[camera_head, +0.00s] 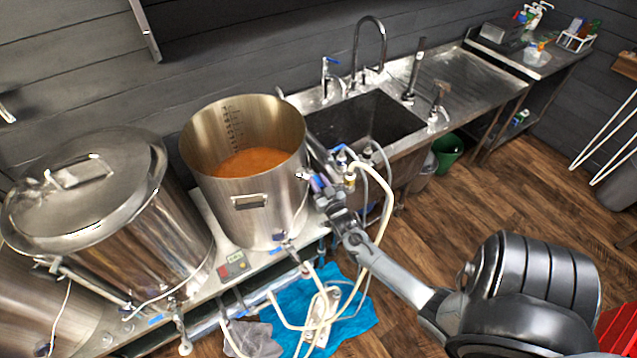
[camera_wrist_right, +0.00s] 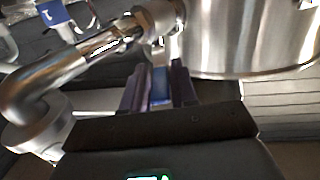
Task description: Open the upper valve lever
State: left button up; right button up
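The upper valve lever, with a blue sleeve, shows in the right wrist view (camera_wrist_right: 160,84), hanging below a metal valve fitting (camera_wrist_right: 158,20) on the side of the steel pot. My right gripper (camera_wrist_right: 158,90) has one dark finger on each side of the lever, and the blue sleeve fills the gap between them. In the head view my right gripper (camera_head: 319,186) is at the right side of the open pot (camera_head: 222,206), which holds orange-brown liquid; it covers most of the lever there. My left gripper is in neither view.
A curved metal pipe (camera_wrist_right: 45,80) runs close to the left of my right gripper. Pale hoses (camera_head: 384,215) hang near my right arm. A sink (camera_head: 362,120) is behind, a lidded kettle (camera_head: 150,250) at left, and a blue cloth (camera_head: 355,325) below.

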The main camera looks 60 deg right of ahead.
jog(key=shift+o, duration=1.3)
jog(key=b+v, duration=0.1)
jog(key=v, duration=1)
jog(key=shift+b, duration=0.3)
jog(key=shift+w, duration=0.1)
